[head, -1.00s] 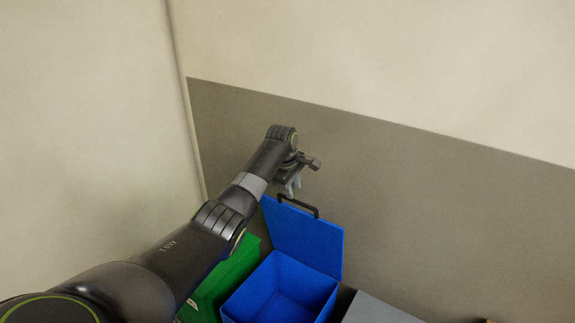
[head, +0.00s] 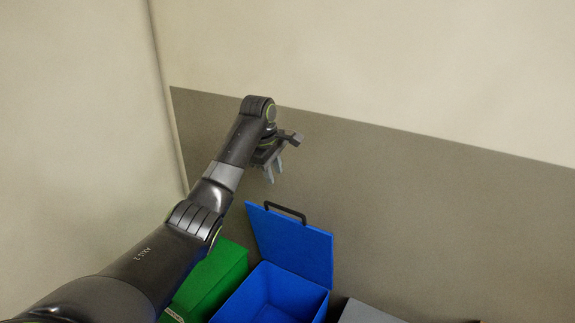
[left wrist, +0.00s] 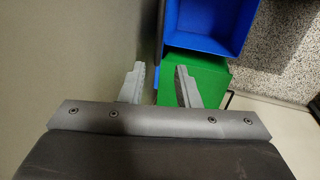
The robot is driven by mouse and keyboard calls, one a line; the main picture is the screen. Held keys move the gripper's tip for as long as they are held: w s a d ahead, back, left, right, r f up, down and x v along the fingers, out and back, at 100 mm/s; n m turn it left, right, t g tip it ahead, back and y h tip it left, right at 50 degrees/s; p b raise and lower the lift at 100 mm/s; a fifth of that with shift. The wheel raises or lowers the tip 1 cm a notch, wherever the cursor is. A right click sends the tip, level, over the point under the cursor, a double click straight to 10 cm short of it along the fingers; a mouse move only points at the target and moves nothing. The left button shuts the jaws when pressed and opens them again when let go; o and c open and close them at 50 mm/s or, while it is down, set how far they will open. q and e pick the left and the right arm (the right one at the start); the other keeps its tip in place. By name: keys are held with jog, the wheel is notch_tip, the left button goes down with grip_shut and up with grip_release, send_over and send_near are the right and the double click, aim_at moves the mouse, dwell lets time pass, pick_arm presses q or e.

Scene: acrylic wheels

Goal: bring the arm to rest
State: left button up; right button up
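My left arm reaches out from the lower left in the head view. My left gripper (head: 274,171) is above and a little left of the blue bin's raised lid, clear of it. In the left wrist view its two fingers (left wrist: 158,88) are apart with nothing between them, so it is open and empty. My right gripper is in neither view.
A blue bin (head: 268,292) stands open and looks empty, its lid (head: 292,246) raised with a black handle. A green bin (head: 212,280) stands to its left, partly behind my arm. A grey box (head: 368,312) is to the right. A wall rises behind.

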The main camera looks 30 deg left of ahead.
pick_arm(q)
jog(key=s+d+f+m+y, duration=0.15)
jog(key=s+f+m, duration=0.35)
jog(key=s+f, duration=0.55)
jog(key=s+d+f+m+h, duration=0.15)
jog(key=s+f+m, duration=0.25)
jog(key=s+f, duration=0.65)
jog(key=s+d+f+m+y, duration=0.15)
jog(key=s+m, duration=0.25)
jog(key=s, duration=0.9)
jog(key=s+d+f+m+y, duration=0.15)
jog(key=s+m, duration=0.25)
jog(key=s, duration=0.8)
notch_tip(320, 180, down, 29)
jog(key=a+h+b, duration=0.1)
jog(key=a+b, duration=0.1)
jog(key=b, duration=0.1)
jog(key=s+d+f+g+b, duration=0.1)
jog(key=s+f+g, duration=0.1)
jog(key=s+f, duration=1.3)
jog(key=shift+s+d+f+h+b, duration=0.25)
jog(key=shift+d+f+h+b, duration=0.15)
jog(key=shift+f, duration=0.35)
